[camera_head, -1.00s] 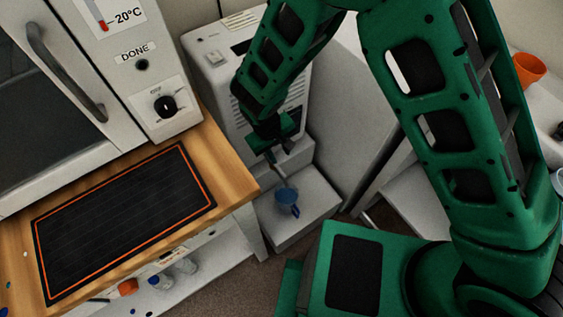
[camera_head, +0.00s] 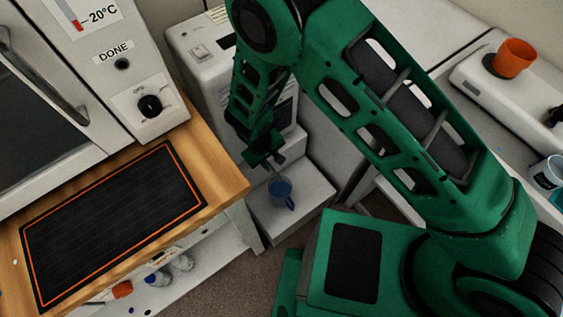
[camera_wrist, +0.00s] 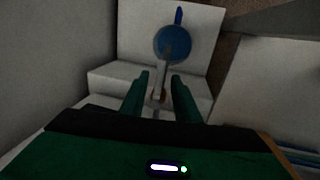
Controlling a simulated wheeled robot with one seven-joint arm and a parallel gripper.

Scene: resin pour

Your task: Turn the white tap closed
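My gripper (camera_head: 268,160) reaches down in front of the white machine. In the wrist view my gripper (camera_wrist: 160,80) has its two green fingers apart. A small pale part, probably the white tap (camera_wrist: 159,96), shows between them, with a gap to each finger. A narrow pale strip runs from there to the blue cup; I cannot tell whether it is a spout or a stream. The blue cup (camera_head: 280,190) stands upright on the machine's low white step and holds something brownish. The tap's handle position cannot be made out; my arm hides it in the head view.
The white machine (camera_head: 200,50) stands behind my gripper. On the left is a wooden bench (camera_head: 222,178) with a black mat (camera_head: 110,225) and a white oven (camera_head: 160,100). An orange cup (camera_head: 514,57) and another blue cup (camera_head: 546,174) are on the right.

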